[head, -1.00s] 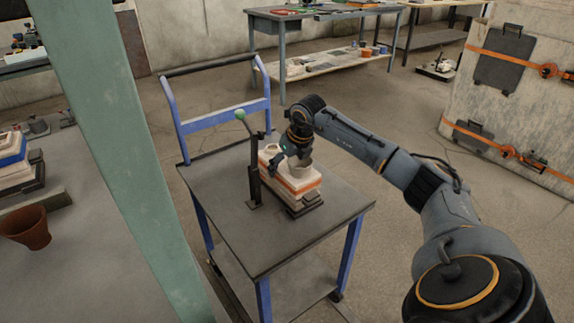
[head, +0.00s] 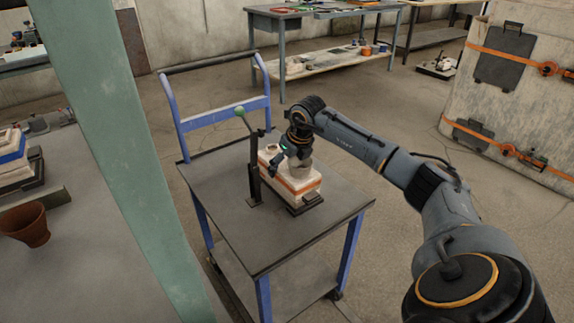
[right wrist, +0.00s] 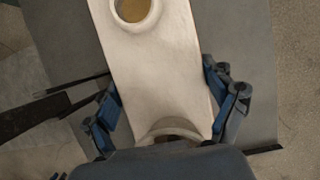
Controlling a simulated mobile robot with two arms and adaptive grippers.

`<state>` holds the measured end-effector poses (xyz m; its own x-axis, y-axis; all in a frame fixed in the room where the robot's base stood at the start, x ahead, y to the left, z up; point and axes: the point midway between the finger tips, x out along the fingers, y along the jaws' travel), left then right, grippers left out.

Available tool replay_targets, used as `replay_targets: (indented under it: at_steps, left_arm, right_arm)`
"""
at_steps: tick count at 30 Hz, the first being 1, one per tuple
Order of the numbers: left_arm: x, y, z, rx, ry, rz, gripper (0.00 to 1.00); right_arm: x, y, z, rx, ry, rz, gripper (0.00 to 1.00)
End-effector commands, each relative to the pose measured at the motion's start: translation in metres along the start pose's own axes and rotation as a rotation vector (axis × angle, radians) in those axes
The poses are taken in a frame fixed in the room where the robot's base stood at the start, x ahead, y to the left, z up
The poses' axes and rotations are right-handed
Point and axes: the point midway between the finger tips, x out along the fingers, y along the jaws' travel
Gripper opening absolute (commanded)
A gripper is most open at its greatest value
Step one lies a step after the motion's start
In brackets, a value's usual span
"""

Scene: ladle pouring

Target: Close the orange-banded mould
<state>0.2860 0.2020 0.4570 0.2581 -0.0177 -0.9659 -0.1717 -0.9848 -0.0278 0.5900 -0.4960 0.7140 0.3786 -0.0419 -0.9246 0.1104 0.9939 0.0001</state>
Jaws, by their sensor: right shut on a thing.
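The orange-banded mould (head: 298,187) sits on the dark top of a blue-framed cart in the head view. It is a pale block with an orange band and a dark base. My right gripper (head: 288,153) is over its top. In the right wrist view the pale upper part of the mould (right wrist: 150,60) has a round opening at the top and a second rounded collar (right wrist: 173,130) near my wrist. My blue fingers lie along both its sides, shut on it. The seam between the halves is too small to judge. My left gripper is not in view.
A dark upright post with a green knob (head: 239,110) stands on the cart (head: 235,235), just left of the mould. A green pillar (head: 110,150) crosses the left. A terracotta pot (head: 25,225) stands at far left. The cart's front area is clear.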

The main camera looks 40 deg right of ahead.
Motion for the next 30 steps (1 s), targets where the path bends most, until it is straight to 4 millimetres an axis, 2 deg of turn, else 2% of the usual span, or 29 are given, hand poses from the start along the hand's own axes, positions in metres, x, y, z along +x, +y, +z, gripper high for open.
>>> replay_targets:
  at_steps: [9,10,12,23,26,30]
  left_arm:
    - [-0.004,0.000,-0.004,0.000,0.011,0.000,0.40]
    - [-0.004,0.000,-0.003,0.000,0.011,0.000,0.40]
    - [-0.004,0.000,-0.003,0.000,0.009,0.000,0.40]
    - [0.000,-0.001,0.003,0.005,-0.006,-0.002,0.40]
    - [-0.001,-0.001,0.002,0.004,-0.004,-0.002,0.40]
    - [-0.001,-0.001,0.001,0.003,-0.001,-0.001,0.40]
  right_arm:
    - [-0.002,-0.001,0.002,0.001,-0.007,0.000,0.21]
    - [-0.002,-0.001,0.002,0.001,-0.007,0.000,0.88]
    - [-0.002,-0.001,0.002,0.001,-0.007,0.000,1.00]
    - [0.002,0.000,-0.002,0.000,0.004,0.000,1.00]
    - [-0.006,-0.001,-0.001,0.000,0.001,-0.001,1.00]
    - [-0.029,-0.001,0.001,-0.001,-0.004,-0.002,1.00]
